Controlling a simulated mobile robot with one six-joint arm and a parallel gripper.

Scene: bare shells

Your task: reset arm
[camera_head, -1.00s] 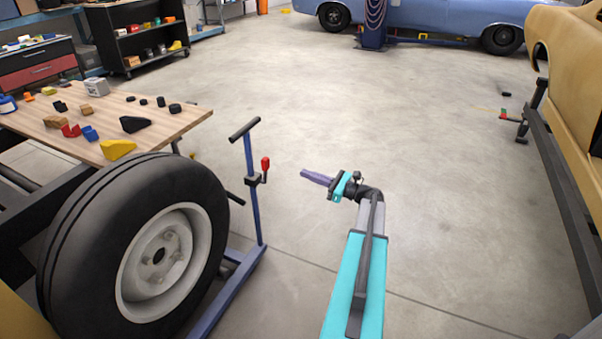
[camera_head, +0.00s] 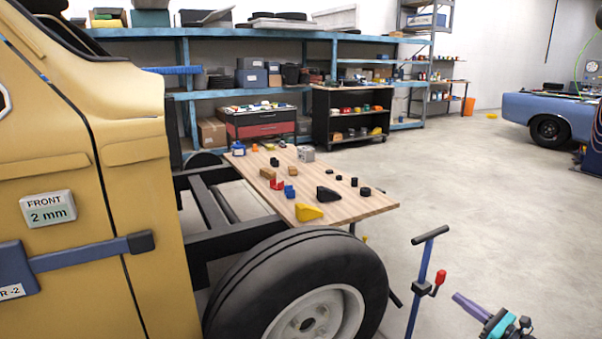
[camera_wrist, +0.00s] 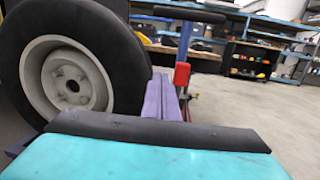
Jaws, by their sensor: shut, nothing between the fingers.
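My gripper (camera_head: 470,306) is at the lower right of the head view, its purple fingers pointing left and up. The fingers are shut with nothing between them. In the wrist view my gripper (camera_wrist: 163,98) points toward a blue stand with a red handle, with the tyre to its left. The gripper is in free air to the right of the stand in the head view. Most of my arm is outside the head view.
The blue stand (camera_head: 420,285) with a red handle is close to my gripper. A wooden table (camera_head: 350,205) holds blocks. Open floor (camera_head: 460,180) lies at the right.

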